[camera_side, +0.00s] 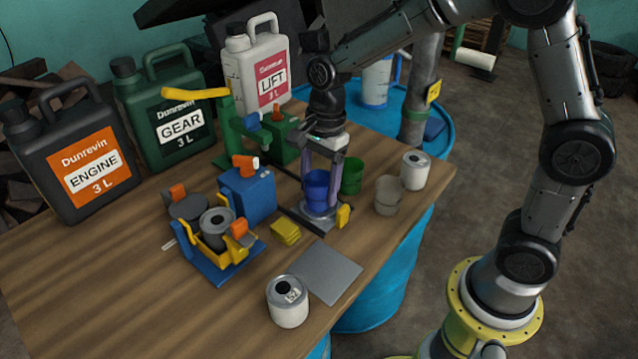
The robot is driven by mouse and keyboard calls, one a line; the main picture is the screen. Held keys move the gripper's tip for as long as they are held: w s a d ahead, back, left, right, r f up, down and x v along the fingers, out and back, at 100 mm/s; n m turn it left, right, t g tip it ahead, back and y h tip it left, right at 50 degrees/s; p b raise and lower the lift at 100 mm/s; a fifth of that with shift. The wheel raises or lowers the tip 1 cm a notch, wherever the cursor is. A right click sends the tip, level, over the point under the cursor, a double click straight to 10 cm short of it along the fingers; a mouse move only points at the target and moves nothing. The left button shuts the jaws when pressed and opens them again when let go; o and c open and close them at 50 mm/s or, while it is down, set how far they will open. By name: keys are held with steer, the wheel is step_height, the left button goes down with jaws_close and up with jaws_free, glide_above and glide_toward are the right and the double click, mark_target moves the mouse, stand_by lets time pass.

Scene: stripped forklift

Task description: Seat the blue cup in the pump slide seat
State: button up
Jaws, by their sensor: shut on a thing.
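The blue cup (317,188) is upright between the fingers of my gripper (319,172), which points down and is shut on it. A pale round seat (318,212) shows directly under the cup, on a dark slide rail with a yellow end block (343,215). The cup is over this seat, but I cannot tell whether its base touches it. The fingers hide part of the cup's sides and of the slide.
A green cup (351,176) stands close behind the blue cup to the right. A grey cup (389,195) and a white can (415,170) are further right. A blue pump block (248,194) and yellow pads (286,232) are left. A grey plate (322,272) lies in front.

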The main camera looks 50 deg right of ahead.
steer(key=shift+f, duration=0.6)
stand_by(0.3)
steer(key=o, duration=1.4)
steer(key=shift+r, duration=0.15)
step_height(320, 180, up, 8)
stand_by(0.7)
